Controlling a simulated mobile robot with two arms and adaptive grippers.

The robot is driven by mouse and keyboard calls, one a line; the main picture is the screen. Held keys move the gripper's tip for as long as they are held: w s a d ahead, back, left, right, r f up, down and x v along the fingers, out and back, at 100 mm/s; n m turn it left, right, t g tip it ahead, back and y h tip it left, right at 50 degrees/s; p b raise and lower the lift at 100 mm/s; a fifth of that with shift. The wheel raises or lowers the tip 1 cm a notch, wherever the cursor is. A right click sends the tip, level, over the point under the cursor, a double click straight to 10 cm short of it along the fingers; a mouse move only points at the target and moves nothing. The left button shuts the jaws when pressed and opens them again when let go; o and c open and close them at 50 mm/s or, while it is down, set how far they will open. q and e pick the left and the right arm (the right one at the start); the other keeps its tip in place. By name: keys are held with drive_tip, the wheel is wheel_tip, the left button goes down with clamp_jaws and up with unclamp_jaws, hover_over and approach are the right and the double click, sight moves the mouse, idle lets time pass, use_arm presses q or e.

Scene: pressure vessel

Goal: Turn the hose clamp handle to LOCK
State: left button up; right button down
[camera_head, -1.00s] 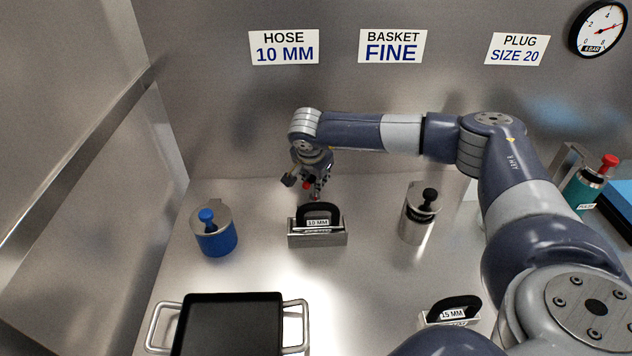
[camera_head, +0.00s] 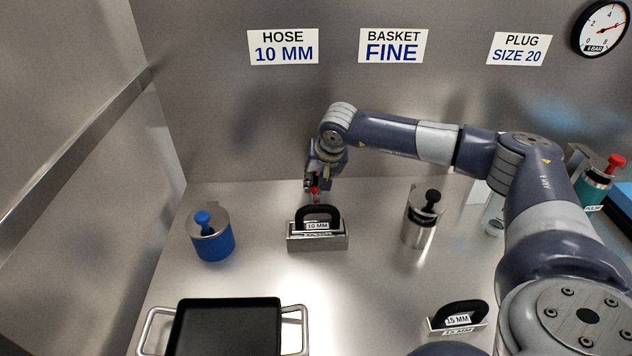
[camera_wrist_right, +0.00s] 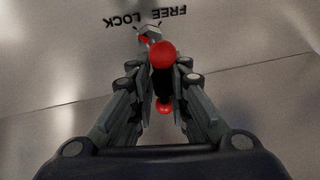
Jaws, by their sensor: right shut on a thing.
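The hose clamp handle (camera_wrist_right: 161,54) has red ball ends and a dark middle. In the right wrist view it lies between the two fingers of my right gripper (camera_wrist_right: 162,85), which is shut on it. The upside-down words FREE and LOCK (camera_wrist_right: 145,18) show on the metal at the top of that view. A small red mark shows just below them; I cannot tell which word the handle points to. In the head view my right gripper (camera_head: 314,186) is at the back wall, with red (camera_head: 315,191) showing at its fingertips. My left gripper is not in view.
A 10 MM block with a black handle (camera_head: 318,242) stands just in front of the gripper. A blue canister (camera_head: 212,240) is left, a steel canister (camera_head: 421,224) right. A black-topped tray (camera_head: 225,325) and a 15 MM block (camera_head: 457,318) are nearer.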

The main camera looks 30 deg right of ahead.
drive_tip(key=shift+w+a+r, duration=0.2)
drive_tip(key=shift+w+r, duration=0.05)
drive_tip(key=shift+r, duration=0.05)
drive_tip(key=c, duration=1.6)
unclamp_jaws()
drive_tip(key=shift+c, duration=0.2)
drive_tip(key=shift+a+f, duration=0.1)
drive_tip(key=v, duration=1.2)
drive_tip(key=shift+s+f, duration=0.1)
